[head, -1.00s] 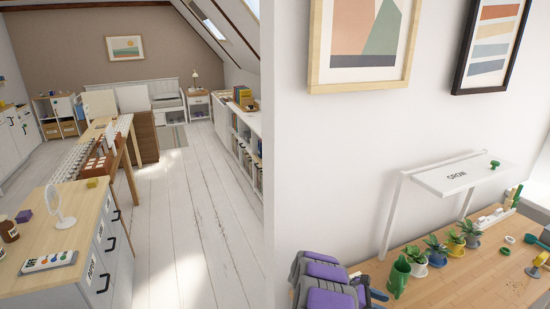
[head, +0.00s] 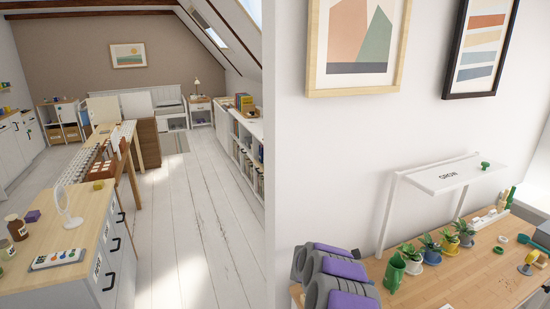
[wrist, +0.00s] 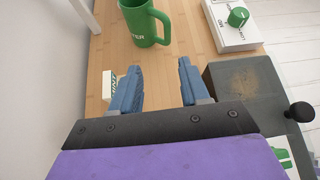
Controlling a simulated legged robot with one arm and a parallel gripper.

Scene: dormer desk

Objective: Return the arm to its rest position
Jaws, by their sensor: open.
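My gripper (wrist: 155,88) shows in the wrist view with its two blue fingers apart and nothing between them. It points over the wooden desk top, with a green watering can (wrist: 143,24) ahead of it and apart from it. In the head view my purple and grey arm is folded at the bottom middle, beside the desk's left end. The gripper's fingers are not visible there now. The green can (head: 394,272) stands on the desk just right of my arm.
Several potted plants (head: 431,249) line the desk (head: 450,285) beneath a white shelf (head: 436,176). In the wrist view, a dark box (wrist: 245,82) is close to the right finger, and a white box with a green knob (wrist: 238,17) lies beyond. Floor (head: 190,225) at left is open.

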